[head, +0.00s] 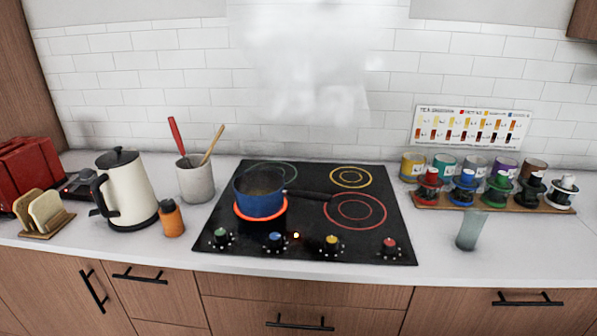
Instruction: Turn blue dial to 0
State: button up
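The blue dial (275,240) is on the front strip of the black stovetop (330,225), second from the left. It stands between a green dial (220,236) and a yellow dial (332,243), with a red dial (390,246) at the right end. A small light (296,235) glows just right of the blue dial. The dial's exact setting is too small to read. A blue pot (262,192) sits on the front left burner, whose ring (285,208) glows orange-red. White steam rises above the stove. My gripper is not in view.
The pot's dark handle (312,195) points right. A cream kettle (130,192), an orange bottle (171,218) and a utensil crock (195,178) stand left of the stove. A glass (471,230) and a tea rack (490,202) stand right. The counter's front edge is clear.

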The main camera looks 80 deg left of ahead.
aim_at(275, 239)
jog(key=u, duration=2.4)
